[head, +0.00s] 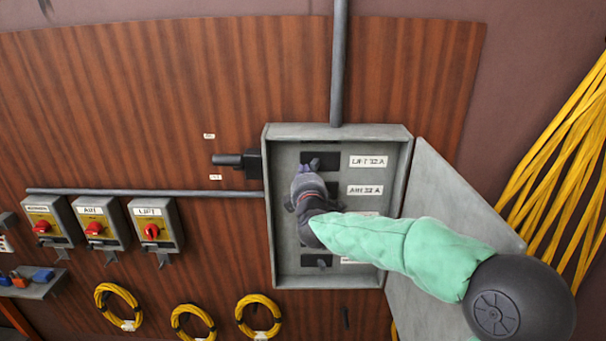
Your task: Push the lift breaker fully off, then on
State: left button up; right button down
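The lift breaker (322,158) is the dark top switch in the open grey breaker box (285,270), beside a label (369,161) reading "LIFT 32 A". Its lever position is too small and too covered to tell. My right gripper (305,172) is in front of the box, its tip at the lower left edge of the lift breaker. I cannot tell whether it touches the breaker or whether its fingers are open. It hides the breaker beside the "AIR 32 A" label (365,190). My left gripper is out of view.
The box door (440,190) hangs open on the right, behind my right forearm. A lower breaker (317,261) shows below my gripper. Left are switch boxes with red knobs, one marked LIFT (152,226). Yellow cable coils (259,315) hang below, and yellow cables (565,150) hang at right.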

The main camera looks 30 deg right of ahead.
aim_at(317, 169)
jog(key=shift+s+d+n+t+y+b, duration=0.4)
jog(key=shift+s+d+n+y+b, duration=0.45)
jog(key=shift+s+d, duration=0.65)
jog(key=shift+a, duration=0.1)
